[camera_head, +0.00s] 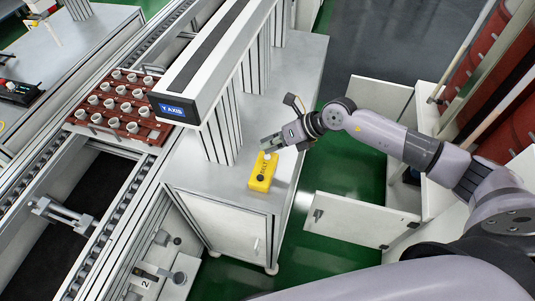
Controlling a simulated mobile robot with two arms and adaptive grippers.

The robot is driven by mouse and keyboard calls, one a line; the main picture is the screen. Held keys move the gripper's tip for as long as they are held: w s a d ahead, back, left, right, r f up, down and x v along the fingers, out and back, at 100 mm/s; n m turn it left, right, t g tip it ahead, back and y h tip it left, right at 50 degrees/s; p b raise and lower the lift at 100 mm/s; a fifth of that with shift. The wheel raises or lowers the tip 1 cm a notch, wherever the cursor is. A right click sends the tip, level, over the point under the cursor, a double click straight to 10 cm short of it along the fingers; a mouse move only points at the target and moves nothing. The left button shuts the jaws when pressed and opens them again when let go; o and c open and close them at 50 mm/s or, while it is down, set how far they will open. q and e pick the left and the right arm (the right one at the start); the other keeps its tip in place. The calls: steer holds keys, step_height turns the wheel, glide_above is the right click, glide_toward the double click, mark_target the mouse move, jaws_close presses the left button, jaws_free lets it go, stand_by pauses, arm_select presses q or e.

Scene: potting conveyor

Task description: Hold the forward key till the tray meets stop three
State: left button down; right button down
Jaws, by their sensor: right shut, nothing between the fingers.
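A yellow key box (261,176) stands on the grey cabinet top, with a light key at its far end, lettering in the middle and a dark round key nearer me. My right gripper (267,149) is shut and empty at the box's far end, right by the light key. I cannot tell whether it touches or presses it. The red-brown tray (110,131) holds several white pots in rows and sits on the conveyor rails at left. A fitting marked 2 (147,284) is at the bottom. No stop marked three can be read. My left gripper is not in view.
A long beam marked Y AXIS (172,109) stands on ribbed posts between tray and key box. A bracket (62,213) spans the lower conveyor (130,206). An open cabinet door (346,218) is at right. The cabinet top around the box is mostly clear.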

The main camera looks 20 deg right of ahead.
mark_target(269, 155)
step_height(269, 155, up, 5)
steer(key=p, duration=0.4)
stand_by(0.5)
steer(key=shift+d, duration=0.1)
